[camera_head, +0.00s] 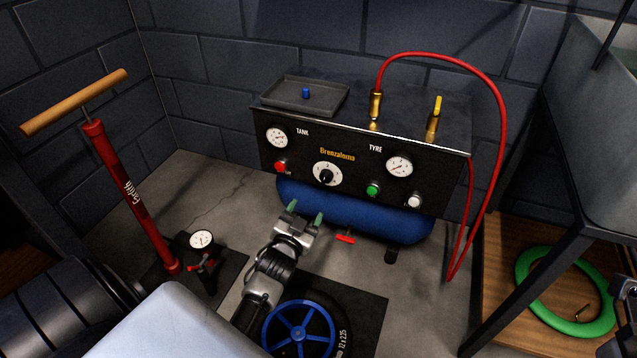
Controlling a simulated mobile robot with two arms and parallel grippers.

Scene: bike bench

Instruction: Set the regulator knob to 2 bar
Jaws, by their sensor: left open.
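The regulator knob (326,176) is a black knob on a white round dial, in the middle of the compressor's black front panel (345,190). Its scale marks are too small to read. The tank gauge (277,138) sits at the panel's left and the tyre gauge (399,167) at its right. My left gripper (305,212) is open and empty. In the picture its greenish fingertips point up at the panel, just below and left of the knob, apart from it. At the right edge, a small part of what may be my right arm shows; no right gripper fingers can be made out.
A red button (280,166), green button (373,190) and white knob (414,201) flank the dial. A red hose (498,110) loops at the right. A red floor pump (130,190) stands left; a blue-rimmed wheel (300,330) lies below my gripper. A green tyre (530,262) lies right.

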